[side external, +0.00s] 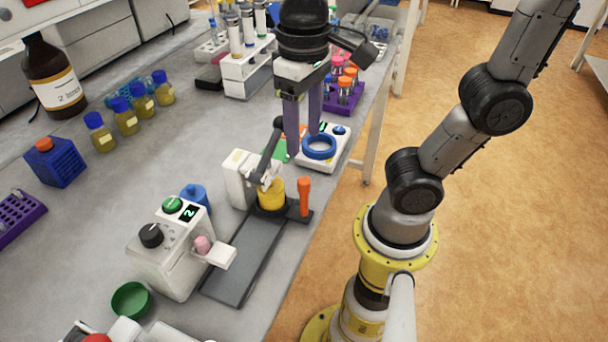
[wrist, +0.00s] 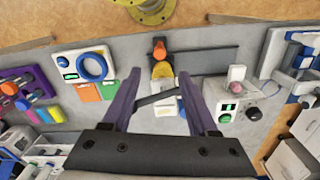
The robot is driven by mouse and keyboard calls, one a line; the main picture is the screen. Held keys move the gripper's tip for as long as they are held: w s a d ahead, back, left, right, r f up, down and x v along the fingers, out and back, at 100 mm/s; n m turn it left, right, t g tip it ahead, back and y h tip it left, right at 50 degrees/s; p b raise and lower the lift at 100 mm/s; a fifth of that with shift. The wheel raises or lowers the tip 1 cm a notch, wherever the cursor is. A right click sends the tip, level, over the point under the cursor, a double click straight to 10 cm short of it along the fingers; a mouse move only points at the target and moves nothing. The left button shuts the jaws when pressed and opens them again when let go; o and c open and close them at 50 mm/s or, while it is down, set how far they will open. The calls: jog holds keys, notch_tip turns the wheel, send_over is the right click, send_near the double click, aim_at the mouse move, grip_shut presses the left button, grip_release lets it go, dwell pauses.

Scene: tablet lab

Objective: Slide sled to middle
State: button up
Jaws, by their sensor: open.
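The dark sled (side external: 298,217) sits at the far end of a grey rail (side external: 243,262) in the side view. It carries a yellow cylinder (side external: 271,194) and an upright orange handle (side external: 304,197). The wrist view shows the handle (wrist: 159,50), the yellow cylinder (wrist: 162,71) and the bare rail (wrist: 215,58) reaching right. My gripper (side external: 303,143) is open and empty, pointing down, above and beyond the sled in the side view. In the wrist view, the handle and cylinder appear between the fingers (wrist: 160,74), apart from them.
A white press (side external: 239,178) with a dark lever stands beside the sled. A white box with dial and green button (side external: 168,250) stands by the rail's near end. A device with a blue ring (side external: 319,147) lies near my fingers. A green bowl (side external: 131,299) is at the front.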

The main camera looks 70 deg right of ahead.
aim_at(304, 180)
notch_tip(304, 180, down, 10)
jog(key=shift+f, duration=0.15)
dwell(0.3)
grip_shut()
dwell(1.3)
